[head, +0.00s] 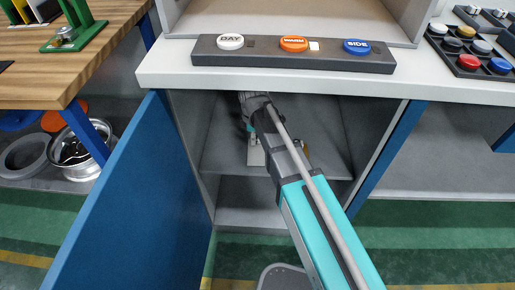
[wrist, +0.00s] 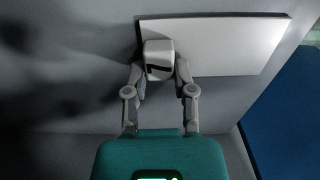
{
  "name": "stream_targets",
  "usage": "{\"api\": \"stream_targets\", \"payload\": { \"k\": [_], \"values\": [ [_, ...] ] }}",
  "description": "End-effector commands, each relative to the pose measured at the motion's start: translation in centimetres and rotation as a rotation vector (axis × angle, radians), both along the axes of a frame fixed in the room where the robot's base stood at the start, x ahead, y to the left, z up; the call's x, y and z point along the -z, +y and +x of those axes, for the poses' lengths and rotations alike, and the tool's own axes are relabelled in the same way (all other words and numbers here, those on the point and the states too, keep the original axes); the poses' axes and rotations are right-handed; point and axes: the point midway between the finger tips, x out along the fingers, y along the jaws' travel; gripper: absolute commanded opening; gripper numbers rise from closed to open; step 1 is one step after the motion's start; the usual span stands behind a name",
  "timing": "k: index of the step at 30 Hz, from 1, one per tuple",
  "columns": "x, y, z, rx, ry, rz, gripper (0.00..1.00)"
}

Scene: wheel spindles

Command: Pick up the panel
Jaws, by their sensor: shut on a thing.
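The panel (wrist: 235,45) is a flat, pale rectangular plate, seen in the wrist view reaching from the top middle to the right. A small light block with a dark mark (wrist: 158,58) stands at its left part. My gripper (wrist: 160,78) has its two fingers on either side of this block and is shut on it. In the head view my gripper (head: 250,132) is inside the open cabinet under the counter. A pale piece, likely the panel (head: 256,157), shows just below it; my arm hides much of the rest.
The blue cabinet door (head: 135,185) stands open on the left. The cabinet's side wall (head: 370,150) and the counter edge (head: 280,82) frame my arm. A button bar (head: 290,54) lies on the counter. A wooden table (head: 85,45) is at the left.

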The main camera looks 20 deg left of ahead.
Motion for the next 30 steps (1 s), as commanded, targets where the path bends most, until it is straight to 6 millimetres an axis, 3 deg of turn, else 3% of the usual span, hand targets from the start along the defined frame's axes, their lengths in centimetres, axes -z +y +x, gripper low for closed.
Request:
{"api": "stream_targets", "payload": {
  "k": [17, 30],
  "values": [
    [-0.8, 0.0, 0.0, 0.000, 0.000, 0.000, 0.00],
    [-4.8, 0.0, 0.0, 0.000, 0.000, 0.000, 0.00]
  ]
}}
